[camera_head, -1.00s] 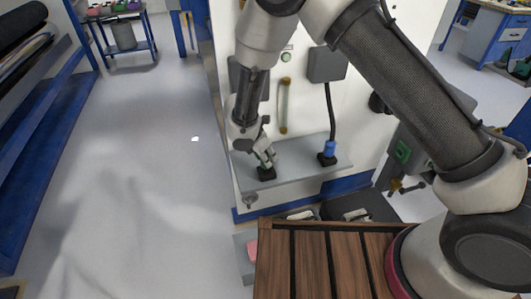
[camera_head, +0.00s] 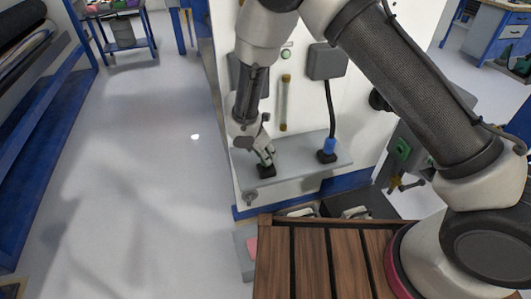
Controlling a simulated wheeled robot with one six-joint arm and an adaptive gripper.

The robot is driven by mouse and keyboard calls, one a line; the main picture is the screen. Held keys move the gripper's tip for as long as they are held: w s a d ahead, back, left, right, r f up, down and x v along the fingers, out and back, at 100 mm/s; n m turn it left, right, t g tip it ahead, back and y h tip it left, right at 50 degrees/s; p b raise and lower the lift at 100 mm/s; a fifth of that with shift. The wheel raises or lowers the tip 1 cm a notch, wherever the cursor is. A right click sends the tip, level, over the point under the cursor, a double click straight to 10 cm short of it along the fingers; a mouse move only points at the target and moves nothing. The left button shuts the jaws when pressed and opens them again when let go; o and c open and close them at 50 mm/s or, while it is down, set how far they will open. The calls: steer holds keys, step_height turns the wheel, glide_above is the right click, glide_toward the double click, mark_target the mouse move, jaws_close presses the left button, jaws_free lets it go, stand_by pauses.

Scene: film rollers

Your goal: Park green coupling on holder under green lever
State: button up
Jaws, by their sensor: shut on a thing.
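My gripper (camera_head: 265,159) is at the left end of the grey shelf (camera_head: 300,160) on the white machine. It points down, just above and touching or nearly touching a black holder (camera_head: 266,171). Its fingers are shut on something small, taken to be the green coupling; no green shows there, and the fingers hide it. I cannot tell whether it is seated in the holder. A blue coupling (camera_head: 330,146) on a black hose stands upright on another black holder (camera_head: 326,157) to the right. I cannot make out a green lever.
A grey box (camera_head: 326,61) and a vertical yellowish tube (camera_head: 285,103) are on the white panel (camera_head: 305,25) behind the shelf. My arm passes in front of its right part. A slatted wooden surface (camera_head: 311,264) is in front. The floor (camera_head: 130,190) at left is free.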

steer(key=shift+f, duration=0.45)
stand_by(0.3)
steer(key=o, duration=1.2)
steer(key=v, duration=1.2)
steer(key=s+d+r+m+y, duration=0.1)
steer(key=s+d+r+m, duration=0.6)
steer(key=d, duration=0.7)
steer(key=s+d+r+m+y, duration=0.1)
steer(key=s+d+r+m, duration=0.5)
steer(key=d+r+m, duration=0.4)
steer(key=s+d+r+m+t+y, duration=0.1)
steer(key=s+d+r+m, duration=0.6)
steer(key=d+r, duration=0.5)
steer(key=shift+s+d+r+m, duration=0.15)
steer(key=shift+d+m, duration=0.45)
steer(key=shift+d, duration=1.3)
steer(key=shift+s+d+m, duration=0.15)
steer(key=shift+d+m, duration=0.45)
steer(key=shift+d, duration=1.3)
